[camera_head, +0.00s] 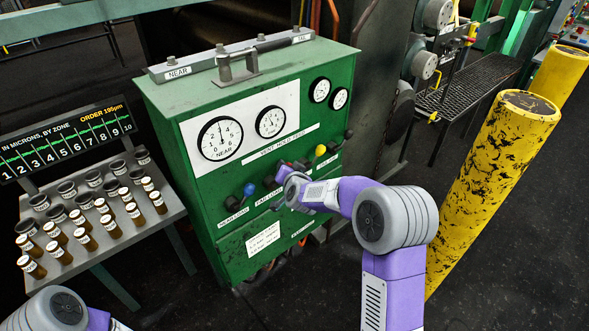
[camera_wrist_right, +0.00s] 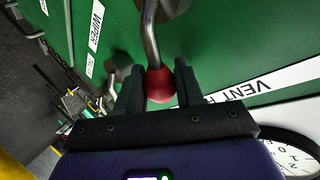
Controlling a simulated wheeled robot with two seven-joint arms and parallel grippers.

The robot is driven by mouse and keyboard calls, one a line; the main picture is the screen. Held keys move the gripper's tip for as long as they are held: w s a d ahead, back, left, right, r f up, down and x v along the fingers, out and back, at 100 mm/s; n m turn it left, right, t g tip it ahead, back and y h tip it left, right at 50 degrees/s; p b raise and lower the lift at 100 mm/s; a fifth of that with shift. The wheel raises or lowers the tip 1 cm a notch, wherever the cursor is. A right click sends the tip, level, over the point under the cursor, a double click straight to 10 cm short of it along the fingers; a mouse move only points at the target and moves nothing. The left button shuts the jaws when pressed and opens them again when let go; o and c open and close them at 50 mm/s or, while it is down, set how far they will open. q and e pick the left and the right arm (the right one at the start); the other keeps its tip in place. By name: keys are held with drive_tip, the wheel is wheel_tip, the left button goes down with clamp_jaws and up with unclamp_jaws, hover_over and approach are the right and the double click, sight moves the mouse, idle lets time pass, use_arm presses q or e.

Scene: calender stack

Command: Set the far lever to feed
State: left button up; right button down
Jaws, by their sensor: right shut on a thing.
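The green control cabinet (camera_head: 200,130) stands at the centre in the head view, with a row of levers low on its front. A blue-knobbed lever (camera_head: 249,189) is on the left and a yellow-knobbed lever (camera_head: 320,150) is further right. A label strip reading VENT HOLD FEED (camera_head: 288,143) runs above them. My right gripper (camera_wrist_right: 160,80) is shut on a red lever knob (camera_wrist_right: 161,88), with a finger on each side and the bent metal stem coming from the panel. In the head view my right gripper (camera_head: 283,177) covers that knob. My left gripper is out of view.
Round gauges (camera_head: 220,138) sit above the levers. A black-knobbed lever (camera_head: 348,134) stands at the panel's right end. A rack of labelled sample cups (camera_head: 86,240) is at the left. A yellow post (camera_head: 495,170) stands to the right, with open floor before it.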

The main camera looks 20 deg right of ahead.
drive_tip(key=shift+f, duration=0.1)
idle(0.3)
drive_tip(key=c, duration=1.1)
unclamp_jaws()
drive_tip(key=p+v, duration=0.1)
drive_tip(key=v, duration=0.6)
drive_tip(key=shift+s, duration=0.3)
